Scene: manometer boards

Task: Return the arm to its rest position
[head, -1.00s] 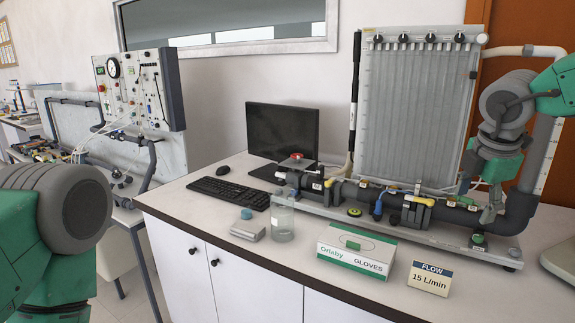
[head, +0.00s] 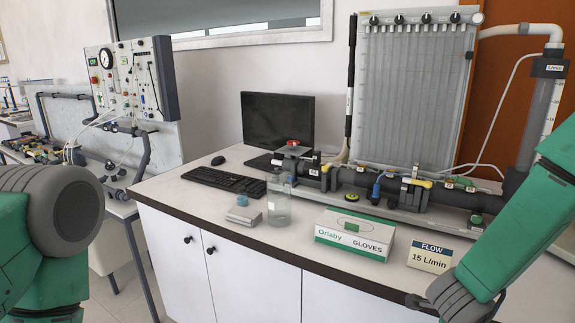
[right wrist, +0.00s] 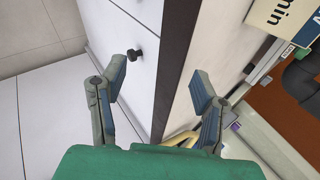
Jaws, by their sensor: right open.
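My right arm (head: 520,225) comes down from the right edge in the head view, in front of the counter's front edge. Its green forearm hides part of the counter's right side. In the right wrist view my right gripper (right wrist: 160,84) is open, with its two fingers spread and nothing between them. Beyond the fingers are the white cabinet front and the counter edge. My left arm shows only as a green and grey link (head: 60,225) at the left edge of the head view; its gripper is out of the picture.
On the counter stand a glove box (head: 353,235), a FLOW 15 L/min sign (head: 430,254), a clear bottle (head: 279,203) and a keyboard (head: 222,181). The manometer board (head: 411,95) and its pipework (head: 375,186) stand behind. A cabinet knob (right wrist: 135,56) is near the left finger.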

